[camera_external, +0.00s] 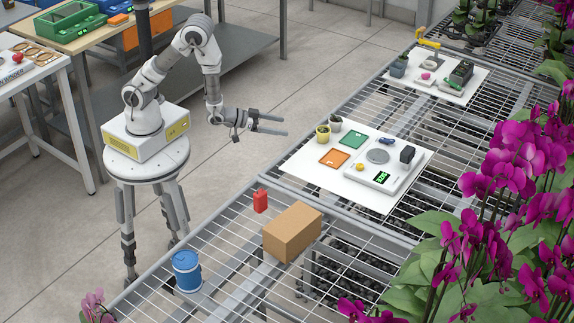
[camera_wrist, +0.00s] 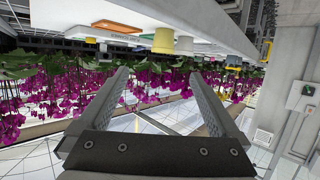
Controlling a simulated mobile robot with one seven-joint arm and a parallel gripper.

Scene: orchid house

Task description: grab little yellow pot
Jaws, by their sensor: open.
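In the wrist view the picture is turned over. The yellow pot (camera_wrist: 163,41) shows there above the gap between my open fingers (camera_wrist: 158,74), with the pale pot (camera_wrist: 185,46) just right of it.
A cardboard box (camera_external: 292,231), red tag (camera_external: 261,200) and blue drum (camera_external: 187,271) are at the nearer bench. Purple orchids (camera_external: 500,175) crowd the right.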

